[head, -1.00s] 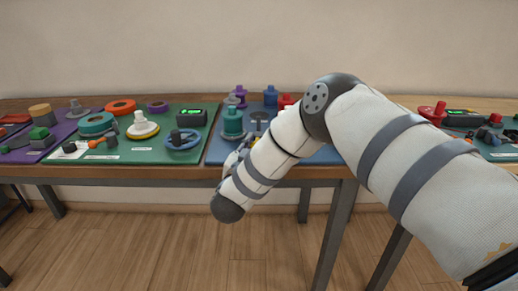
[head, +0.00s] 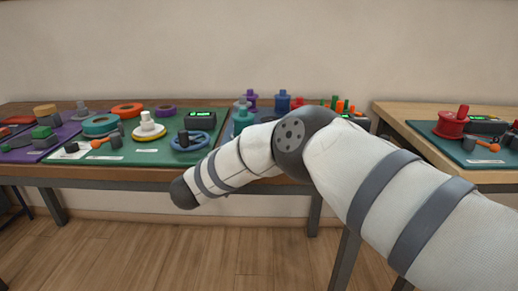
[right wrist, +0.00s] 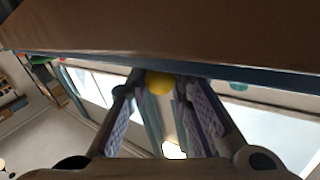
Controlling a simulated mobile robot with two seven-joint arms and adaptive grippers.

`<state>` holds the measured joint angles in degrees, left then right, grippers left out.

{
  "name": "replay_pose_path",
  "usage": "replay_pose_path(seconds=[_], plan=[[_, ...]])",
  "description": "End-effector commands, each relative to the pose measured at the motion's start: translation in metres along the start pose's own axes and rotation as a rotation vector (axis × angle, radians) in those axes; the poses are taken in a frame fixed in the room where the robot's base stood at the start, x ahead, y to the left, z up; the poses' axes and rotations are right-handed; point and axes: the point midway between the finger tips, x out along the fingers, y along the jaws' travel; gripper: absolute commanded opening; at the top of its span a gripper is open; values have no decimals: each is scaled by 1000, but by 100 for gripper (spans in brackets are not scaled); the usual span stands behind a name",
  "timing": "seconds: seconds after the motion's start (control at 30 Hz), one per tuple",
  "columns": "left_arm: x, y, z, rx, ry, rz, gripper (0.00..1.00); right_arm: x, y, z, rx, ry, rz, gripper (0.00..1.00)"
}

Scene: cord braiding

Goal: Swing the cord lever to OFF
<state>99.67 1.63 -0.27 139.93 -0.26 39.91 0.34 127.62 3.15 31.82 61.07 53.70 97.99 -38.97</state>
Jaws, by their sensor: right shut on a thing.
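My right arm reaches in from the right in the head view, and its gripper is hidden there behind the arm. In the right wrist view my right gripper (right wrist: 160,88) is shut on a yellow round thing (right wrist: 159,83) that shows between its fingertips. Only part of it is visible, and I cannot tell whether it belongs to the cord lever. An orange-handled lever (head: 105,140) lies on the green board at the left, and another orange-handled lever (head: 485,145) is on the right-hand board. My left gripper is not in view.
The green board (head: 140,157) holds a blue handwheel (head: 193,141), a white-and-yellow spool (head: 148,127) and a display box (head: 200,120). A middle board with several coloured knobs is mostly behind my arm. A separate table (head: 400,110) stands at the right, past a gap.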

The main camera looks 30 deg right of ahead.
Motion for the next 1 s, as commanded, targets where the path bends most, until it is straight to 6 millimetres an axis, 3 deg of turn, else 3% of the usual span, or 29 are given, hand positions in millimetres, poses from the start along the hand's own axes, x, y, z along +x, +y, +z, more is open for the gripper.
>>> replay_pose_path(seconds=[0.2,0.23,0.3,0.33,0.63,0.77,1.0], plan=[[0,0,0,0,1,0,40,1,-1,-2,3,3,-2,0],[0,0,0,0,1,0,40,1,-1,-2,3,3,-2,22],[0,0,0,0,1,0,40,1,-1,-2,3,3,-2,38],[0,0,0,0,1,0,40,1,-1,-2,3,3,-2,41],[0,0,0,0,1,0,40,-2,-1,-1,1,1,-3,41],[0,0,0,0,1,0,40,-25,-2,0,0,-1,-6,41],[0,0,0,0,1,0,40,-90,-1,-1,2,1,-6,41]])
